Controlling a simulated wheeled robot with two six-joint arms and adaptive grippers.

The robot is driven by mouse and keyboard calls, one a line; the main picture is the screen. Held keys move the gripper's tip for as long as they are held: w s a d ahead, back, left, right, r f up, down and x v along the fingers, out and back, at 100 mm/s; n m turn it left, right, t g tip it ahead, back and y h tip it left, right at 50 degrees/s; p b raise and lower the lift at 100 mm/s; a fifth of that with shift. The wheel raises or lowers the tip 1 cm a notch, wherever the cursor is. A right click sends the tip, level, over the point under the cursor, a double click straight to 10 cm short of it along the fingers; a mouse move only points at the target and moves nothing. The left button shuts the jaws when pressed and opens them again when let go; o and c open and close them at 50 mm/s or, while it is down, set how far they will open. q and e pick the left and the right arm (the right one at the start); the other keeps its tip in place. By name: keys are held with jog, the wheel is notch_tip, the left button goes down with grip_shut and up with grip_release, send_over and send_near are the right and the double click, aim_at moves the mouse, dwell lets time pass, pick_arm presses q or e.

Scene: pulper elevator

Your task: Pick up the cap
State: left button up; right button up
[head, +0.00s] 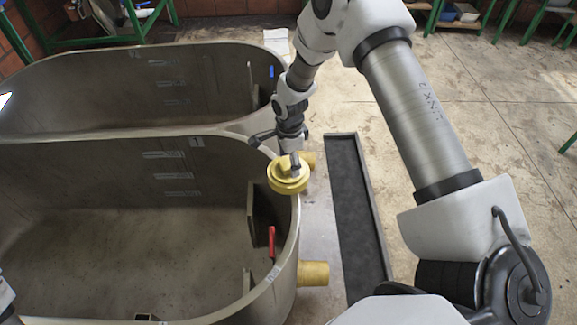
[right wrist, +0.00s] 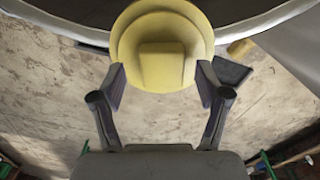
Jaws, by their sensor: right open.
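The yellow round cap (head: 288,180) is at the right rim of the near tank, below my right gripper (head: 280,150). In the right wrist view the cap (right wrist: 162,30) fills the top middle, with a raised square block on its face. My right gripper (right wrist: 161,82) is open there, its two dark fingertips spread to either side of the cap's lower edge. Whether they touch the cap, I cannot tell. In the head view the wrist and fingers hide part of the cap's top. My left gripper is not in view.
Two grey tanks stand side by side at left; the near tank (head: 90,215) has a red-handled lever (head: 271,243) inside. A yellow pipe stub (head: 313,273) sticks out of its right side. A dark floor channel (head: 356,215) runs beside it. Concrete floor lies right.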

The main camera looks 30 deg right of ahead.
jog(key=shift+w+a+f, duration=0.1)
jog(key=shift+w+f, duration=0.3)
jog(key=shift+f, duration=0.25)
jog(key=shift+s+r, duration=0.25)
jog(key=shift+s, duration=0.05)
jog(key=c, duration=1.3)
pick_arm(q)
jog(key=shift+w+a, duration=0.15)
pick_arm(e)
jog(key=shift+c, duration=0.2)
